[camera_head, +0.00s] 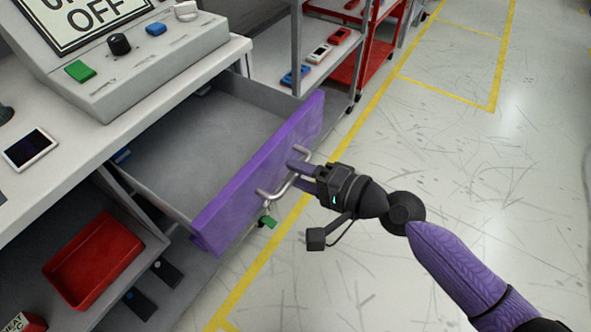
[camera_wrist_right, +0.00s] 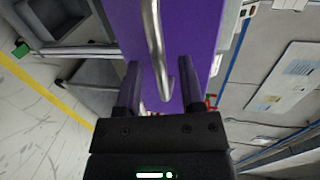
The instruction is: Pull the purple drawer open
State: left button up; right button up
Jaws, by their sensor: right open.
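The purple drawer (camera_head: 262,172) stands pulled out from the grey workbench, and its grey inside shows empty in the head view. Its curved metal handle (camera_head: 283,184) is on the purple front. My right gripper (camera_head: 297,174) is at the handle's far end, with its fingers pointing at the drawer front. In the right wrist view, the open gripper (camera_wrist_right: 158,88) has one finger on each side of the handle (camera_wrist_right: 156,50), with the purple front (camera_wrist_right: 200,40) behind. I cannot tell whether a finger touches the handle. My left gripper is not in view.
The workbench top (camera_head: 190,90) carries a control panel (camera_head: 120,60) at the upper left. A red bin (camera_head: 95,258) sits on the shelf below. A red cart (camera_head: 375,60) and a shelf with small devices stand at the back. The floor at the right is clear.

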jog(key=v, duration=0.8)
jog(key=shift+s+d, duration=0.2)
jog(key=shift+d, duration=0.05)
